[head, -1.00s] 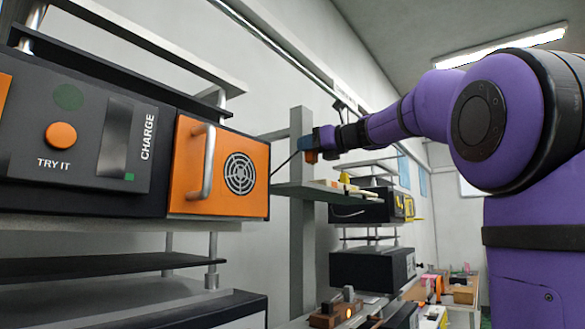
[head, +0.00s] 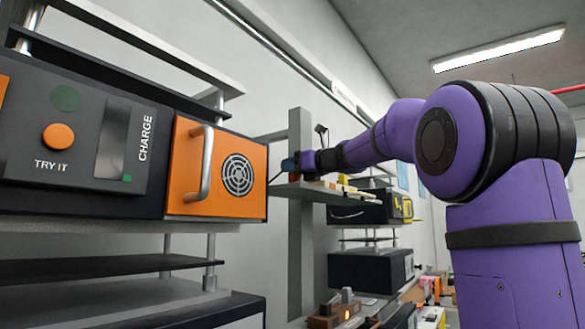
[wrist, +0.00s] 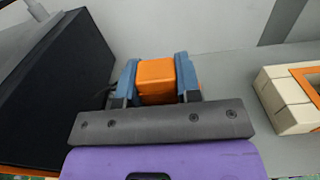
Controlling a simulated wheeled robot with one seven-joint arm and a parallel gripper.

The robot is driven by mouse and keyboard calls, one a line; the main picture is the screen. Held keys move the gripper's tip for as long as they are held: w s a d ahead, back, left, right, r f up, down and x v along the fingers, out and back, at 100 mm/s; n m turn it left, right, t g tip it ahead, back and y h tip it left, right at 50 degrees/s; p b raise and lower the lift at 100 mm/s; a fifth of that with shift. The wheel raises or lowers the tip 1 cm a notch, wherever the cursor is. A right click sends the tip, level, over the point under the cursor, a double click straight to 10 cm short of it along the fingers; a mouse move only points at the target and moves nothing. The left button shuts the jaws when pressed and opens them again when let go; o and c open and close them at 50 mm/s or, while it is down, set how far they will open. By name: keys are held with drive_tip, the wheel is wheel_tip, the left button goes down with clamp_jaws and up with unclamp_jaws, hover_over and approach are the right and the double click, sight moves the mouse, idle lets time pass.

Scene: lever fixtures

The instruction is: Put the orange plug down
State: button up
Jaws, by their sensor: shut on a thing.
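The orange plug (wrist: 157,82) is a block held between the two blue fingers of my gripper (wrist: 157,68) in the wrist view. The gripper is shut on it, over a grey shelf (wrist: 225,75). In the head view my gripper (head: 289,164) is small and far off, just above the same narrow shelf (head: 310,193). Whether the plug touches the shelf cannot be told.
In the wrist view a dark box (wrist: 55,95) stands left of the gripper and a beige block with an orange frame (wrist: 290,100) lies to the right. An orange-fronted charger unit (head: 225,170) stands nearer in the head view.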

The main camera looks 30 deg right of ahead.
drive_tip(key=shift+f, duration=0.1)
drive_tip(key=o, duration=0.9)
drive_tip(key=v, duration=1.2)
